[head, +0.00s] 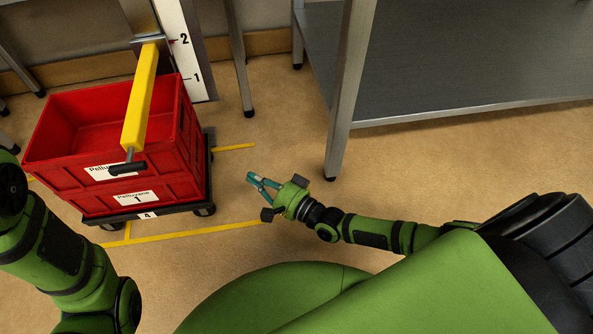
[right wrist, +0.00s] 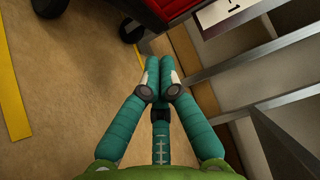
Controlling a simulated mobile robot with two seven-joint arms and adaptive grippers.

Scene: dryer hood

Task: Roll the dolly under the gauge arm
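The black dolly (head: 178,211) stands on the floor at left in the head view, bearing a stack of red crates (head: 185,165). The yellow gauge arm (head: 141,95) reaches from an upright post and overlaps the crates in the picture; its black end piece (head: 127,168) shows before the crate front. The vertical gap between them cannot be judged. My right gripper (head: 256,180) is low, right of the dolly and apart from it. Its teal fingers (right wrist: 159,65) meet at the tips with nothing between. A dolly wheel (right wrist: 131,29) shows beyond them. My left gripper is out of view.
A white scale (head: 185,50) marked 1 and 2 is on the post behind the crates. Yellow floor lines (head: 190,232) run around the dolly. A grey metal table (head: 440,60) with legs (head: 345,110) stands at the right.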

